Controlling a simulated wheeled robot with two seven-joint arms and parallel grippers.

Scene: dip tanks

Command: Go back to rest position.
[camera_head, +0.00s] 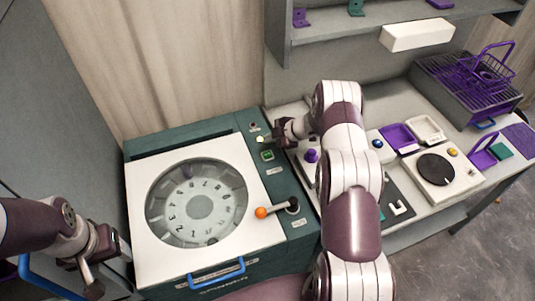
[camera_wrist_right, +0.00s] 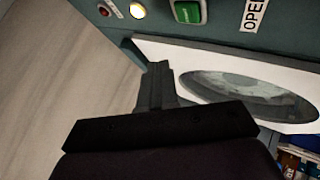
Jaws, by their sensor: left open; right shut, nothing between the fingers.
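My right arm reaches up the middle of the head view. Its gripper (camera_head: 264,139) is shut and empty, at the upper right part of the green machine's control panel. In the right wrist view the closed fingers (camera_wrist_right: 156,82) show in front of the machine, near its lit lamp (camera_wrist_right: 137,10) and green button (camera_wrist_right: 188,11). I cannot tell whether they touch the panel. My left gripper (camera_head: 100,262) is open and empty at the lower left, beside the machine's left side.
The green machine (camera_head: 217,282) has a round window (camera_head: 200,207), an orange-knobbed lever (camera_head: 261,212) and a blue handle (camera_head: 217,273). A bench to the right holds purple trays (camera_head: 398,136), a dial unit (camera_head: 436,169) and a basket (camera_head: 485,70). A shelf (camera_head: 375,17) hangs above.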

